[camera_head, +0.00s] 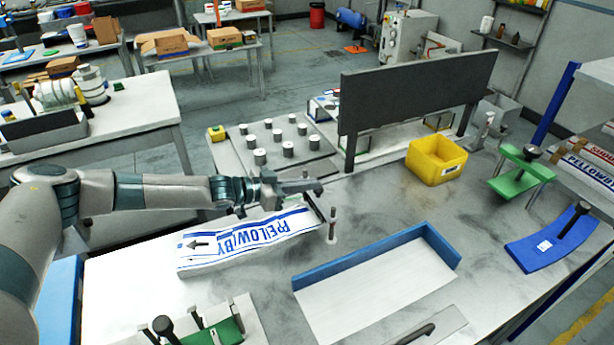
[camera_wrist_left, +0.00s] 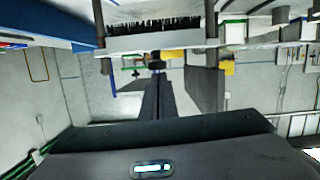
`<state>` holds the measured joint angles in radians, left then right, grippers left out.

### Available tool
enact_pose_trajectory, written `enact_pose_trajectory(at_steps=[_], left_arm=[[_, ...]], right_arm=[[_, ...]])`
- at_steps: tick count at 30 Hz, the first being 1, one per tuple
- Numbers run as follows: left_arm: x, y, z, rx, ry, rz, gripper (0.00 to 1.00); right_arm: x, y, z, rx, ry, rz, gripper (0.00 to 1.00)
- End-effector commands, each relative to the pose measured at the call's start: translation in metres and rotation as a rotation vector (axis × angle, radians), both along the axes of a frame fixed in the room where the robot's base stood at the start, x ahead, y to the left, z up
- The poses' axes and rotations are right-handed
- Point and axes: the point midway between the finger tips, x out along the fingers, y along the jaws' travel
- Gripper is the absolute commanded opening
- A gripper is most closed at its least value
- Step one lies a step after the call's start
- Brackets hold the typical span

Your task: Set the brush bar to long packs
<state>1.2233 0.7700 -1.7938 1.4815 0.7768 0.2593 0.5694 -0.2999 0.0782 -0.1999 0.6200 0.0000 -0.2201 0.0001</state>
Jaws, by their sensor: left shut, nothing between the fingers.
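The brush bar is a pale bar with black bristles and shows best in the wrist view (camera_wrist_left: 153,39), between two upright posts. The gripper's shut, empty fingers (camera_wrist_left: 157,85) point toward a small dark knob (camera_wrist_left: 156,65) at the middle of the bar. I cannot tell whether they touch it. The near post (camera_head: 332,224) stands at the stack's right end. The bar's setting marks are not readable. My right gripper is not in view.
A blue-edged white tray (camera_head: 375,291) lies right of the stack. A dark upright panel (camera_head: 418,92) stands behind, with a yellow bin (camera_head: 436,160) before it. A green stand (camera_head: 522,172) and a blue curved plate (camera_head: 552,240) are at right. The grey bench middle is clear.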

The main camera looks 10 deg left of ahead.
Motion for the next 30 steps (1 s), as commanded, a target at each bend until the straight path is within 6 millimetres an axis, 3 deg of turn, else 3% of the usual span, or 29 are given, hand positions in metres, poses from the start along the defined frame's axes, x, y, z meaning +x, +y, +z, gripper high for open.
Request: enact_pose_trajectory(at_steps=[10,19,30], left_arm=[[0.000,0.000,-0.002,0.000,0.000,0.000,0.00],[0.000,0.000,-0.038,0.001,0.001,0.000,0.00],[-0.002,0.000,-0.043,0.005,0.005,0.000,0.00]], right_arm=[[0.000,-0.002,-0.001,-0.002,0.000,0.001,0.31],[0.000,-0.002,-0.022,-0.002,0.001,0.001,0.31],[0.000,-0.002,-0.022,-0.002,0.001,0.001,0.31]])
